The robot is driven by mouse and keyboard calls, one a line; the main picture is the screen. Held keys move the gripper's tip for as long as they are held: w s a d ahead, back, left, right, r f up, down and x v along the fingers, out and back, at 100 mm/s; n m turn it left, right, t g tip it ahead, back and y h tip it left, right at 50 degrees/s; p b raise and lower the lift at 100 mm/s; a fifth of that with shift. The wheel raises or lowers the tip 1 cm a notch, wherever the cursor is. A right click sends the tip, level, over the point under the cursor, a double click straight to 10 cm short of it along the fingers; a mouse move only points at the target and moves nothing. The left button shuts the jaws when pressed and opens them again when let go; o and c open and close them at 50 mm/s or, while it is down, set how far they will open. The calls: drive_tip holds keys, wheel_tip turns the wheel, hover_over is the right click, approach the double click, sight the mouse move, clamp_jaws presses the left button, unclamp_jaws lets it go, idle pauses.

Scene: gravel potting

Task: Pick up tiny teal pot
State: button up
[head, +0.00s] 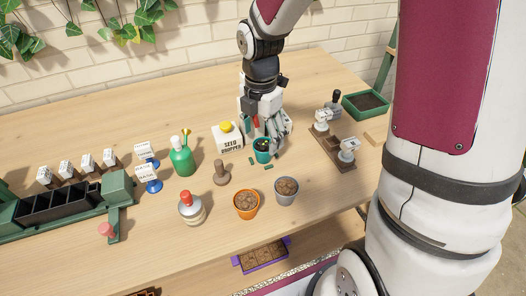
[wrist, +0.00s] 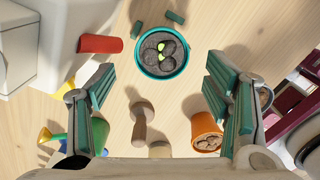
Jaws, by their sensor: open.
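The tiny teal pot (head: 262,151) stands on the wooden table, just below my gripper in the head view. In the wrist view the teal pot (wrist: 162,50) shows from above, filled with dark gravel or soil with a bit of bright green in it. My gripper (wrist: 157,90) is open, its teal-padded fingers spread wide. The pot lies ahead of the fingertips, between their lines, and nothing is held. In the head view my gripper (head: 267,128) hangs over the table right behind the pot, partly hiding the area there.
A seed dropper box (head: 227,138) stands close left of the pot. An orange pot (head: 246,204) and a grey pot (head: 286,191) stand in front. A brown rack (head: 338,152) stands right.

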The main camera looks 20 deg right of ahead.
sight(263, 145)
drive_tip(key=f, duration=0.2)
drive_tip(key=f+b, duration=0.1)
drive_tip(key=f, duration=0.2)
drive_tip(key=shift+d+f, duration=0.25)
drive_tip(key=shift+f, duration=0.05)
drive_tip(key=c, duration=1.3)
